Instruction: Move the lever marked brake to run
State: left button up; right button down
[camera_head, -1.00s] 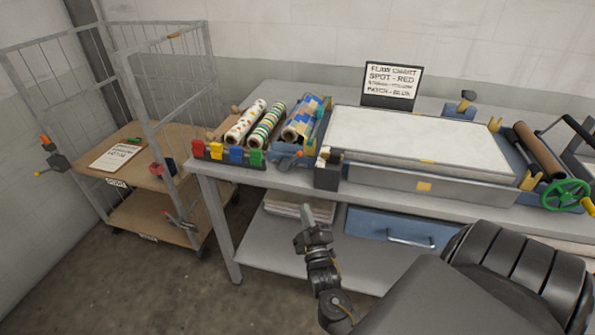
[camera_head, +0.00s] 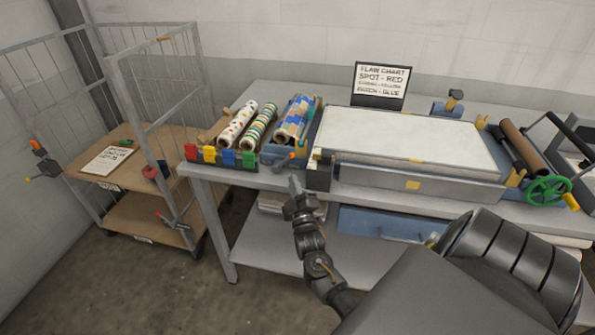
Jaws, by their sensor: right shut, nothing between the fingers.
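My right gripper (camera_head: 296,184) is shut and empty. Its tip is by the front edge of the table, just left of a small dark box (camera_head: 319,180) on the front of the press. A small lever with an orange knob (camera_head: 291,156) shows just above the gripper tip, on a blue-grey block. I cannot tell whether they touch. The cage cart has a lever with an orange-red end (camera_head: 36,146) at its left and a red-ended lever (camera_head: 160,214) lower down. I can read no brake or run mark on any of them. My left gripper is not in view.
The press bed (camera_head: 410,137) fills the middle of the table (camera_head: 207,172). Patterned rolls (camera_head: 262,126) and a row of coloured clips (camera_head: 228,157) lie to its left. A green handwheel (camera_head: 546,190) is at right. A chart sign (camera_head: 382,82) stands behind. Floor is clear between cart and table.

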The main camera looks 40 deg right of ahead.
aim_at(284, 161)
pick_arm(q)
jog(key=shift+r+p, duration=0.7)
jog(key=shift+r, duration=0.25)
pick_arm(e)
jog(key=shift+x, duration=2.6)
